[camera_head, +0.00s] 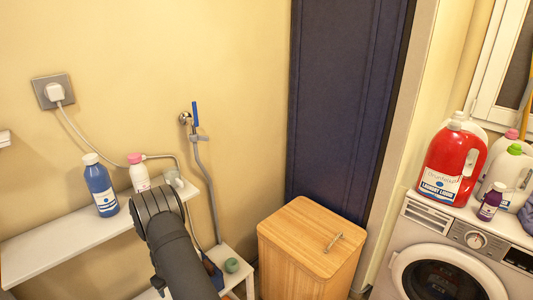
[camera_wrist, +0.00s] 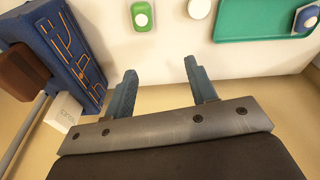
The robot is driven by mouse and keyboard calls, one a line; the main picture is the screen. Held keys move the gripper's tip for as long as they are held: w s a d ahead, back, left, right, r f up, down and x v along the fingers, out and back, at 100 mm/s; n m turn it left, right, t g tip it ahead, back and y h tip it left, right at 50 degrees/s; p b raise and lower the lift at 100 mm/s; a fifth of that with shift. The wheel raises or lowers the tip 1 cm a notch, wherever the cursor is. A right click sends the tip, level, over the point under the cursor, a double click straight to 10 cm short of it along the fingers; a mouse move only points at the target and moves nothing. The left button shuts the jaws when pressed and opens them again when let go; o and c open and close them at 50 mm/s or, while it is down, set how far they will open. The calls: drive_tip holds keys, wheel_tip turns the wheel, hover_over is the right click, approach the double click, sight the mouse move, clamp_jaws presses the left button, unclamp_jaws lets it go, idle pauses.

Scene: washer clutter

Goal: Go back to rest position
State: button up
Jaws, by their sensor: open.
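My gripper (camera_wrist: 160,67) is open, with its two blue-grey fingers apart and nothing between them in the wrist view. A pale surface lies beyond the fingertips. In the head view my dark arm reaches across the lower middle, in front of the white shelf (camera_head: 68,237); the gripper cannot be made out there.
A blue bottle (camera_head: 101,186) and a pink-capped white bottle (camera_head: 138,172) stand on the shelf near my arm. A wooden cabinet (camera_head: 306,230) and a washing machine (camera_head: 440,278) with several bottles stand to the right. The wrist view shows a green tray (camera_wrist: 250,30) and blue patterned object (camera_wrist: 68,48).

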drive_tip(key=shift+m, duration=0.5)
drive_tip(key=shift+w+d+f, duration=0.3)
drive_tip(key=shift+w+f, duration=0.1)
drive_tip(key=shift+w, duration=0.4)
drive_tip(key=shift+w+d+f, duration=0.25)
drive_tip(key=shift+w+f, duration=0.15)
drive_tip(key=shift+w, duration=0.45)
drive_tip(key=shift+w+d+f, duration=0.3)
drive_tip(key=shift+w+f, duration=0.1)
drive_tip(key=shift+w, duration=0.4)
